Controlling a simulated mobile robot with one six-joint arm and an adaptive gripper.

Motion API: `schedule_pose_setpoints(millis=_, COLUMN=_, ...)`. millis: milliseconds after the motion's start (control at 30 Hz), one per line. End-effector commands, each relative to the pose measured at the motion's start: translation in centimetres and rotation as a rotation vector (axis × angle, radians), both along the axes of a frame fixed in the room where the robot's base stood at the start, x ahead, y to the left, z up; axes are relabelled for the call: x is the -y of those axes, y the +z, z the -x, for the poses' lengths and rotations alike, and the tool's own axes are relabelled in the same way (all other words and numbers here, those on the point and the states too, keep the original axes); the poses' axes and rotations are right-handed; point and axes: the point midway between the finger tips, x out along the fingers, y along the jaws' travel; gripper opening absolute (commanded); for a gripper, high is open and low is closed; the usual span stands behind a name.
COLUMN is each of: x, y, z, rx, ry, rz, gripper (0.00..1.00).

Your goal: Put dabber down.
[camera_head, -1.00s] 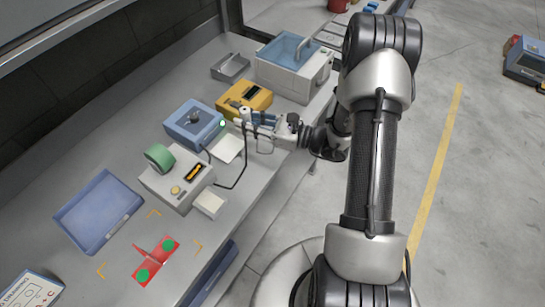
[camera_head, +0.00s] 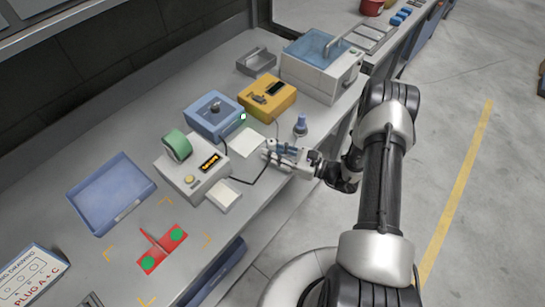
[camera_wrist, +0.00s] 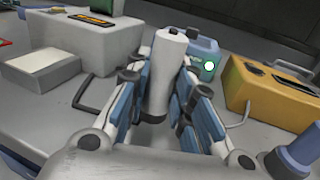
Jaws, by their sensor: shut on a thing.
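My gripper (camera_head: 272,150) is low over the bench, in front of the blue box and the white sheet. In the wrist view its blue-padded fingers (camera_wrist: 160,98) are shut on the dabber (camera_wrist: 168,65), a pale cylinder with a small dark spot at its tip. The dabber points away from the wrist, between the fingers. In the head view the dabber is too small to tell apart from the fingers. I cannot tell whether it touches the bench.
A blue peg-shaped thing (camera_head: 301,126) stands just right of my gripper. The blue box (camera_head: 207,122) and yellow box (camera_head: 276,101) stand behind. A white sheet (camera_head: 244,139) lies nearby. A grey device with green tape (camera_head: 202,181) stands left. A blue tray (camera_head: 116,192) lies further left.

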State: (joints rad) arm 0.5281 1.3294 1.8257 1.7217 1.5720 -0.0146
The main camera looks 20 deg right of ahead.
Motion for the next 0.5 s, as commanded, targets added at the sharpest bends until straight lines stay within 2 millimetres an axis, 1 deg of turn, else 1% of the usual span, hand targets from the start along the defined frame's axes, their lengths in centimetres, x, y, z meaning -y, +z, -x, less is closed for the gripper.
schedule_pose_setpoints(millis=33, x=0.0, y=-1.1, z=0.0, rx=-0.002, ry=0.000, rz=-0.001, gripper=0.06)
schedule_pose_setpoints(millis=100, x=0.0, y=-2.3, z=0.0, rx=-0.002, ry=0.000, rz=-0.001, gripper=0.06)
schedule_pose_setpoints(millis=167, x=0.0, y=-3.0, z=0.1, rx=-0.002, ry=0.000, rz=-0.002, gripper=0.06)
schedule_pose_setpoints(millis=500, x=0.0, y=-3.3, z=0.0, rx=0.000, ry=0.000, rz=0.000, gripper=0.06)
